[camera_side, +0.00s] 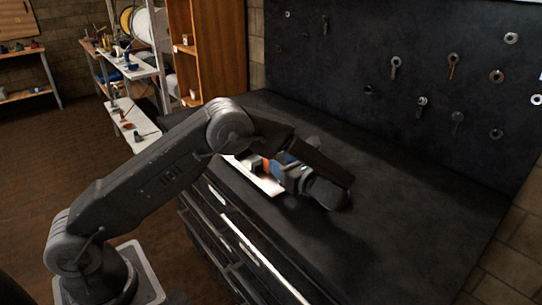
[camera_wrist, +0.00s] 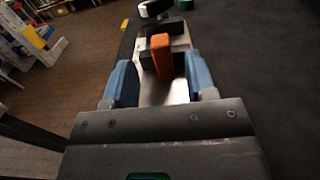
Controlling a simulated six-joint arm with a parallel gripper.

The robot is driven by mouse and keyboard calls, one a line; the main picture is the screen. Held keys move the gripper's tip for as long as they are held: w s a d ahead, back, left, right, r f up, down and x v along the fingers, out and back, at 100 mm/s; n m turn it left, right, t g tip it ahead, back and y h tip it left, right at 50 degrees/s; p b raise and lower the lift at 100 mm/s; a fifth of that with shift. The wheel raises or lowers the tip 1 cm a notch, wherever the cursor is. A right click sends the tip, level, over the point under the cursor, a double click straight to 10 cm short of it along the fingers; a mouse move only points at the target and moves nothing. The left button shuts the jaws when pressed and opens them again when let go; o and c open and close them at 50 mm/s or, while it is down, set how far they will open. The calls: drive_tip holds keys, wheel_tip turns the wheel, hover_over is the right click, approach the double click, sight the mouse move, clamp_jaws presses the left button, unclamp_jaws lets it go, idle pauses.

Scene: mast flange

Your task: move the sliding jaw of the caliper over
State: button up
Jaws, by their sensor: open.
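The caliper shows as a pale metal bar (camera_wrist: 150,92) with grey block-like parts, lying at the bench edge; its pale end also shows in the side view (camera_side: 262,184). An upright orange piece (camera_wrist: 162,58), apparently the sliding jaw, stands on it and also shows in the side view (camera_side: 266,167). My gripper (camera_wrist: 158,70) is open, with blue fingers left and right of the orange piece in the wrist view. The right finger looks closer to it; contact cannot be told. In the side view my gripper (camera_side: 277,164) and wrist hide much of the caliper.
The dark bench top (camera_side: 400,210) is clear to the right. A dark pegboard (camera_side: 400,50) with hanging tools and rings stands behind it. Drawers (camera_side: 235,240) are below the front edge. In the wrist view a white rounded object (camera_wrist: 154,8) sits beyond the caliper.

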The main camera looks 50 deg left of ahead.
drive_tip(key=d, duration=0.6)
drive_tip(key=s+a+r+n+g+h, duration=0.1)
drive_tip(key=s+a+r+n+h, duration=0.3)
drive_tip(key=r, duration=0.3)
drive_tip(key=s+d+r+n+t+h, duration=0.2)
drive_tip(key=s+n+h, duration=0.2)
drive_tip(key=s, duration=0.4)
drive_tip(key=s+d+r+n+t+h, duration=0.2)
drive_tip(key=s+n+h, duration=0.3)
drive_tip(key=s, duration=0.3)
drive_tip(key=s+d+r+n+t+h, duration=0.2)
drive_tip(key=s+n+h, duration=0.3)
drive_tip(key=s, duration=0.3)
drive_tip(key=shift+s+r+t, duration=0.3)
drive_tip(key=shift+s+r, duration=0.05)
drive_tip(key=shift+r, duration=0.1)
